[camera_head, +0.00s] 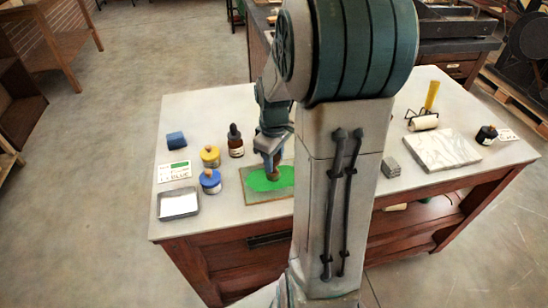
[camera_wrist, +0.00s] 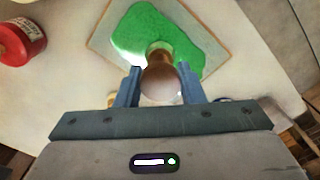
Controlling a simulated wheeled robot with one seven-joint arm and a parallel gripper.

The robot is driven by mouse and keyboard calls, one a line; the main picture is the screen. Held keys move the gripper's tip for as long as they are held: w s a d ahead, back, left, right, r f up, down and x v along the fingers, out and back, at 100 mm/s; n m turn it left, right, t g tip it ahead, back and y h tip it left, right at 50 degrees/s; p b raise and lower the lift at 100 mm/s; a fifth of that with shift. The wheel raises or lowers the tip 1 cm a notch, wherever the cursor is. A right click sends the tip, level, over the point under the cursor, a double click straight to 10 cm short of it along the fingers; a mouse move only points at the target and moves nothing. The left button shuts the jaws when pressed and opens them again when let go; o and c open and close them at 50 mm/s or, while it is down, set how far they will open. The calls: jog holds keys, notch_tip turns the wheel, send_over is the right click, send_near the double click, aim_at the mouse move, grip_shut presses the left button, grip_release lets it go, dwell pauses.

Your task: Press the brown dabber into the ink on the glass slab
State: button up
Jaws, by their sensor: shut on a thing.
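My gripper (camera_head: 271,153) is over the glass slab in the head view, partly hidden by my own arm. In the wrist view my gripper (camera_wrist: 161,88) is shut on the brown dabber (camera_wrist: 159,78), by its rounded handle. The dabber (camera_head: 272,175) points down at the green ink, and its lower end overlaps the ink in both views. I cannot tell whether it touches. The green ink (camera_head: 259,184) lies in a wide patch on the glass slab (camera_head: 249,199); it also shows in the wrist view (camera_wrist: 140,27). The slab's right part is hidden in the head view.
Left of the slab stand a dark dropper bottle (camera_head: 236,142), a yellow jar (camera_head: 210,156), a blue jar (camera_head: 210,181) and a shallow tray (camera_head: 179,204). A blue block (camera_head: 176,140) lies farther left. A marble slab (camera_head: 442,150) and a white roller (camera_head: 424,123) lie at right.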

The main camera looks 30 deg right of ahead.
dwell(0.5)
jog(key=shift+r+p, duration=2.85)
jog(key=shift+r, duration=0.65)
